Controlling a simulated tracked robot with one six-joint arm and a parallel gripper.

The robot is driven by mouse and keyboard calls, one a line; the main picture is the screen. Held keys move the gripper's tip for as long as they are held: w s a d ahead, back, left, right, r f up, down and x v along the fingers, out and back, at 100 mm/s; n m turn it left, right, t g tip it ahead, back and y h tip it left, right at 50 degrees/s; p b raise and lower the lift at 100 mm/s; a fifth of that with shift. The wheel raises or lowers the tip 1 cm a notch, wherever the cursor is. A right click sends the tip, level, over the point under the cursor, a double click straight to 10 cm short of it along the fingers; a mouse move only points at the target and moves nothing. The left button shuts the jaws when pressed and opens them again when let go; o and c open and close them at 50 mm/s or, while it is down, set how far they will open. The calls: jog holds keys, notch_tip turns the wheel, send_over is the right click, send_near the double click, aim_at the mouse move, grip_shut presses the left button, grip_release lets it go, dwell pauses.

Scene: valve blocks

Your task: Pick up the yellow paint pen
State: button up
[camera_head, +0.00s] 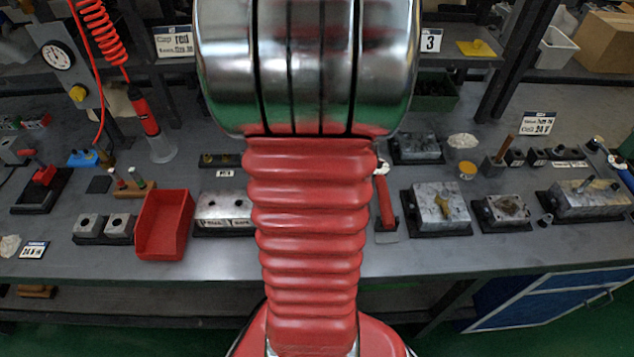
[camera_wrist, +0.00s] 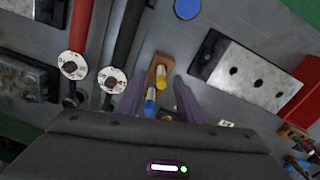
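In the wrist view, a narrow wooden holder (camera_wrist: 161,61) lies between the two fingers of my gripper (camera_wrist: 157,82). A pen with a yellow end and a pale band (camera_wrist: 160,77) shows at the holder. A blue pen (camera_wrist: 150,101) with a pale band is just below it in the picture. Another yellow end (camera_wrist: 166,118) shows nearer my gripper's body; I cannot tell which pen it belongs to. My gripper is open, with one finger on each side of these pens and nothing clearly held. In the head view, my arm hides this spot and my gripper.
A metal block with holes (camera_wrist: 258,78) stands right of the fingers in the wrist view. Two round white tags (camera_wrist: 72,65) and a red tool (camera_wrist: 81,25) are to the left. The head view shows a crowded workbench with a red bin (camera_head: 165,226) and a metal block (camera_head: 440,203).

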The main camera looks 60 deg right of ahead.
jog(key=shift+f, duration=2.6)
jog(key=shift+c, duration=0.2)
grip_shut()
